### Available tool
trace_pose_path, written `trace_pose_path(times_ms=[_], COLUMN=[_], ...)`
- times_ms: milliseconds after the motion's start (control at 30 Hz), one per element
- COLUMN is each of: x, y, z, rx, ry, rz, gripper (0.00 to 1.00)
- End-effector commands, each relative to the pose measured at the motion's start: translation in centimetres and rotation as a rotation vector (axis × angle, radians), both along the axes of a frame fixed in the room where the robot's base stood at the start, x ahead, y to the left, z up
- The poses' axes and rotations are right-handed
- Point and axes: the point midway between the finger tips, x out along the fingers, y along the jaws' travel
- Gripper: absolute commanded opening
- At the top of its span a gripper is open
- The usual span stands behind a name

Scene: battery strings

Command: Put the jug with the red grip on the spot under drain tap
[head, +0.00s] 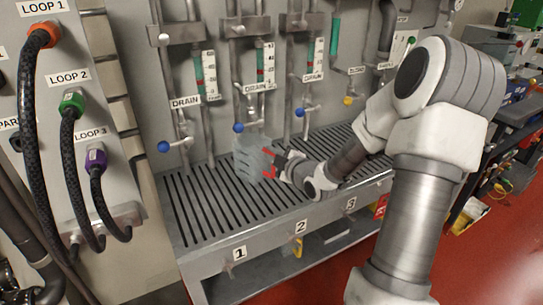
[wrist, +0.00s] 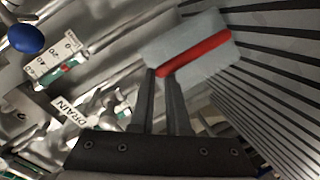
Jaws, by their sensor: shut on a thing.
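The jug (head: 247,158) is a pale, see-through box shape with a red grip (head: 268,163). In the head view it is over the slotted bench top, just below and right of the middle drain tap's blue knob (head: 238,127). My gripper (head: 281,164) reaches in from the right and is shut on the red grip. In the wrist view the jug (wrist: 215,62) is ahead of the fingers (wrist: 162,75), its red grip (wrist: 195,53) at the tips. I cannot tell whether the jug touches the bench. No spot mark is clearly visible under it.
The slotted bench (head: 195,222) bears labels 1, 2 and 3 on its front edge. Other drain taps have blue knobs at left (head: 163,146) and right (head: 300,112). Pipes and gauges line the wall behind. Cabled loop panel (head: 130,170) stands at left. The bench top left of the jug is clear.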

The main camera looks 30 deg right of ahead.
Motion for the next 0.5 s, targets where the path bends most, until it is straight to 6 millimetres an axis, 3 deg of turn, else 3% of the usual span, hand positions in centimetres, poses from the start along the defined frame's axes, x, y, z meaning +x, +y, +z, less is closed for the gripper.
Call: trace_pose_path(times_ms=[367, 400, 500], x=[-0.01, -0.03, -0.03], y=[0.0, -0.01, -0.01], z=[-0.42, -0.3, -0.27], rx=[-0.002, -0.001, -0.001], ry=[-0.002, -0.001, -0.001], rz=[0.0, 0.0, 0.0], gripper=[0.0, 0.19, 0.37])
